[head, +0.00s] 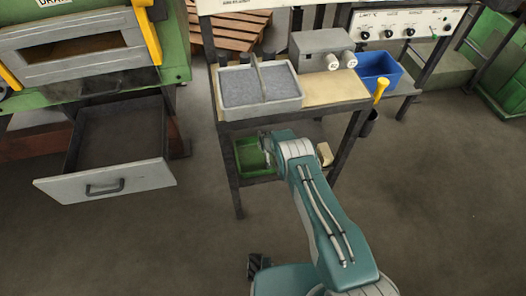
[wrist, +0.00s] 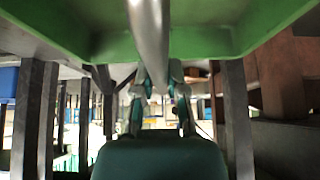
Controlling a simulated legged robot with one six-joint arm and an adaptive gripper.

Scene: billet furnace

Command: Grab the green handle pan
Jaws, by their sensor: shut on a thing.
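A green pan (head: 252,158) sits low under the workbench, partly hidden by my gripper and arm. In the wrist view its green body (wrist: 205,40) fills the top of the picture. A grey metal handle (wrist: 150,30) comes down from the top centre and ends between my fingers. My gripper (wrist: 157,75) is shut on this handle, with one finger on each side. In the head view my gripper (head: 266,143) is at the right side of the pan, below the front edge of the bench; its fingers are mostly hidden there.
An open drawer (head: 112,183) juts out at the left. The floor in front is clear.

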